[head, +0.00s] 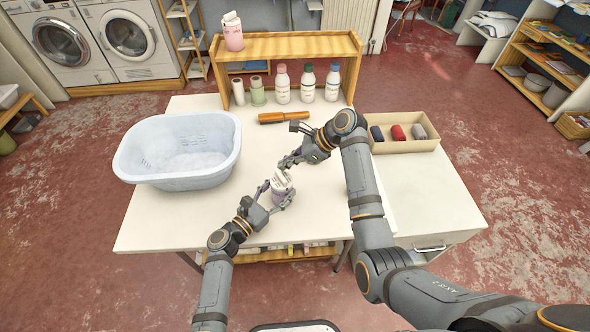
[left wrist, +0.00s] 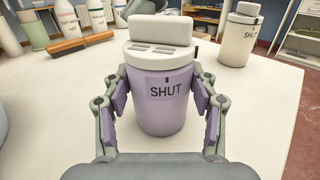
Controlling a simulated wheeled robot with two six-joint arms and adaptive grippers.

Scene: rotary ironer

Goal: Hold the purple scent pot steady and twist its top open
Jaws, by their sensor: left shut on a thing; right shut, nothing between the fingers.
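The purple scent pot (head: 281,190) stands upright on the white table, and it also shows in the left wrist view (left wrist: 164,105). Its pale top (left wrist: 160,30) has slots and a raised bar, and the word SHUT is on the front of the body. My left gripper (head: 277,196) is shut around the pot's body, with a purple-padded finger on each side. My right gripper (head: 289,161) is shut and empty, just behind and above the pot's top in the head view. I cannot tell whether it touches the top.
A cream pot (left wrist: 240,38) marked SHUT stands to the right, apparently hidden by my right arm in the head view. A pale blue tub (head: 180,183) is at left.

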